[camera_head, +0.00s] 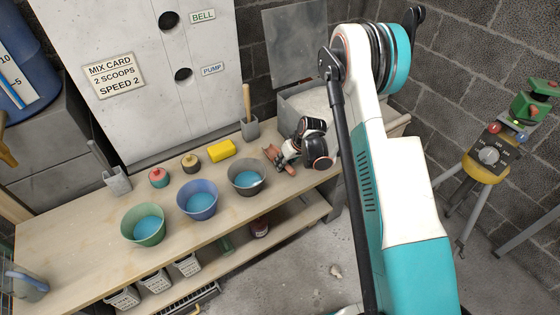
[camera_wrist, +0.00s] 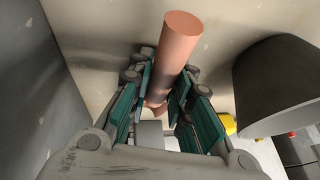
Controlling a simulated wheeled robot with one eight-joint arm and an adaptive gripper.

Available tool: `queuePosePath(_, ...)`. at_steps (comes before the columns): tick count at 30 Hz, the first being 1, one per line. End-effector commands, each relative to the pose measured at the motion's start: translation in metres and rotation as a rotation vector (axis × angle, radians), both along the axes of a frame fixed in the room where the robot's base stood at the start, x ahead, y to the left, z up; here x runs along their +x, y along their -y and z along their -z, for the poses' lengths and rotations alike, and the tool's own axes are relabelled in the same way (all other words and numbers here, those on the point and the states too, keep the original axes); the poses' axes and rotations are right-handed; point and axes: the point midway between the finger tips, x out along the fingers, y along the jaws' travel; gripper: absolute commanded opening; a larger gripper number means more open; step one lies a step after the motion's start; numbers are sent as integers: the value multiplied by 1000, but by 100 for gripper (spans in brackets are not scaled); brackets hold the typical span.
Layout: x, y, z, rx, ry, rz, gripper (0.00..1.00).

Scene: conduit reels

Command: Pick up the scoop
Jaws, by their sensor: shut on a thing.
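The scoop (camera_wrist: 180,38) shows in the wrist view as a smooth copper-pink cylinder, which looks like its handle. My gripper (camera_wrist: 160,88) is shut on it, with one teal finger pad on each side. In the head view, the scoop (camera_head: 270,152) is a small copper-pink shape low at the worktop, left of my gripper (camera_head: 281,158). My fingers hide part of it, and I cannot tell whether it touches the worktop.
A dark grey bucket (camera_head: 244,184) with blue liquid stands close to the left of my gripper; blue (camera_head: 197,207) and green (camera_head: 143,236) buckets stand beyond it. A bin of pale material (camera_head: 300,106) is behind. A yellow sponge (camera_head: 221,150) lies left.

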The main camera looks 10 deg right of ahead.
Motion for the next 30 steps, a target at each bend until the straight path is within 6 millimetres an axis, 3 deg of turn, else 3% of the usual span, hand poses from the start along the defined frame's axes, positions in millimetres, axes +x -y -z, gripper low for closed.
queuePosePath(8,0,0,-34,0,0,0,0)
queuePosePath(21,0,0,-150,0,0,0,0)
queuePosePath(30,0,0,-192,0,0,0,0)
